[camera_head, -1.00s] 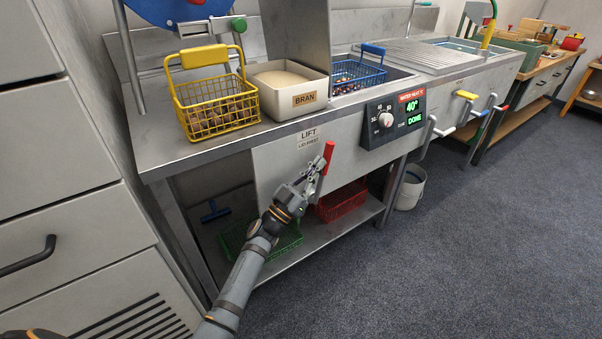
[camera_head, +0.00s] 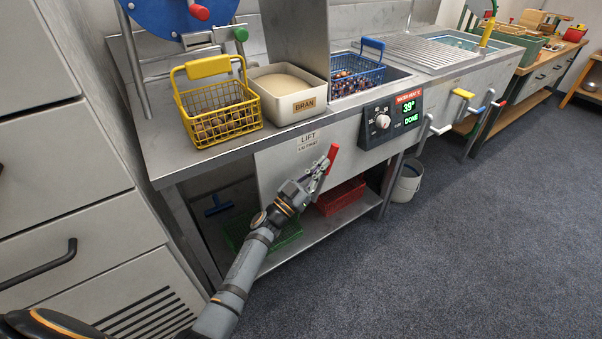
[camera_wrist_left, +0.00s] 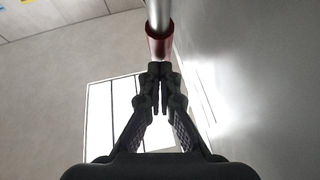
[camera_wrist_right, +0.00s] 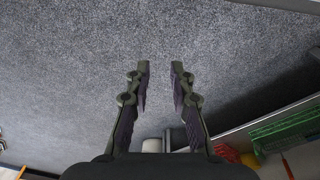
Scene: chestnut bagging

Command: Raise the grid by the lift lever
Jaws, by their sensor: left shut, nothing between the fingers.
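The lift lever has a red grip (camera_head: 331,158) and stands at the front panel by the LIFT label (camera_head: 307,141). My left gripper (camera_head: 320,174) is at the lever's lower side, its fingers shut and empty. In the left wrist view the shut fingertips (camera_wrist_left: 160,75) are just below the end of the red sleeve (camera_wrist_left: 160,42) on a metal rod; whether they touch is unclear. The blue basket (camera_head: 358,78) with chestnuts stands in the water basin. The grid under it is hidden. My right gripper (camera_wrist_right: 160,72) is open and empty above the carpet.
A yellow basket (camera_head: 218,108) of chestnuts and a BRAN tub (camera_head: 290,103) stand on the counter. A display (camera_head: 408,107) reads 39° and DONE. Red (camera_head: 341,196) and green baskets are on the low shelf. The carpet at right is free.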

